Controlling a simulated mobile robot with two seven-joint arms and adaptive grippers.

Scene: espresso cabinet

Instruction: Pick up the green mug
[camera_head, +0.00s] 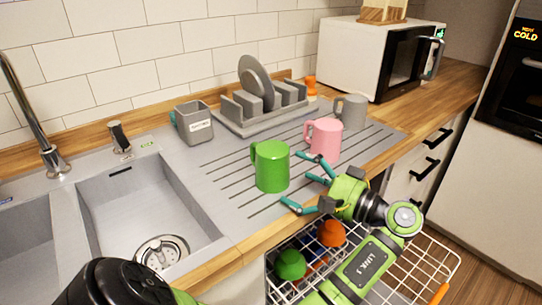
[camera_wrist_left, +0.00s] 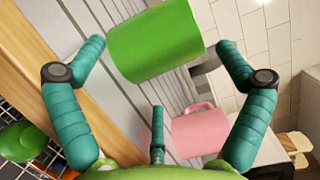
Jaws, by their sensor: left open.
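The green mug (camera_head: 271,168) stands upright on the grey ribbed drainboard, right of the sink, with its handle towards the back left. My left gripper (camera_head: 302,185) is open and empty, to the right of the mug near the counter's front edge. Its teal fingers point towards the mug, with a small gap. In the left wrist view the green mug (camera_wrist_left: 155,42) shows ahead, between the two outer fingers and beyond the third finger. My right gripper is not in view.
A pink mug (camera_head: 324,138) stands close behind the gripper, with a grey mug (camera_head: 352,112) beyond. A dish rack (camera_head: 262,118) with plates is behind. The open dishwasher basket (camera_head: 405,262) below holds green and orange items. The drainboard's front left is clear.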

